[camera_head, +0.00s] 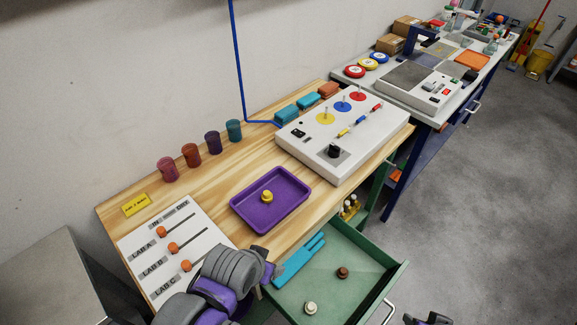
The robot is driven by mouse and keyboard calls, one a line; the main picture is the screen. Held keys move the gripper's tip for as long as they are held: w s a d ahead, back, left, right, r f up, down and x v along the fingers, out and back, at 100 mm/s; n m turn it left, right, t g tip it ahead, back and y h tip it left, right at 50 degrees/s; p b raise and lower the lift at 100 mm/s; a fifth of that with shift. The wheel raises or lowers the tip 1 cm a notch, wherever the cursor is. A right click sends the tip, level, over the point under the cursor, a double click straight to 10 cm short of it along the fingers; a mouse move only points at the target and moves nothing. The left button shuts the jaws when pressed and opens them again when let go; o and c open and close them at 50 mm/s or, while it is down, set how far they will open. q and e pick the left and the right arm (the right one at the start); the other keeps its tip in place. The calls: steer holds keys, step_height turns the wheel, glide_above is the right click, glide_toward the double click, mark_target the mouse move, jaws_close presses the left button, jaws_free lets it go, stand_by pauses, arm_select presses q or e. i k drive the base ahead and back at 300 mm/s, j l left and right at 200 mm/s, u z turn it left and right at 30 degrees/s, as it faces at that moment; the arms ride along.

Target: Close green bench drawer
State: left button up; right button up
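The green bench drawer (372,302) is pulled out from under the wooden bench (222,176), at the lower middle of the head view. Its silver handle (388,313) shows on the front face near the bottom edge. Inside lie a teal-blue long item (300,261), a brown knob-like piece (342,272) and a pale one (310,307). My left gripper (266,266) is beside the drawer's left side, over the bench edge; its finger opening is unclear. My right gripper (428,320) barely shows at the bottom edge, right of the handle and apart from it. Its fingers are mostly cut off.
On the bench stand a purple tray (247,213) with a yellow piece, a white control box (345,133), several coloured cups (213,142) and a lab switch panel (165,245). A second bench (440,112) stands farther back. Grey floor (480,220) is clear at right.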

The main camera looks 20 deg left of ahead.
mark_target(373, 272)
steer(key=k+l+u, duration=0.15)
steer(key=l, duration=0.3)
steer(key=k+l+u, duration=0.15)
steer(key=l, duration=0.25)
steer(key=k+l+u, duration=0.15)
steer(key=k+l, duration=0.2)
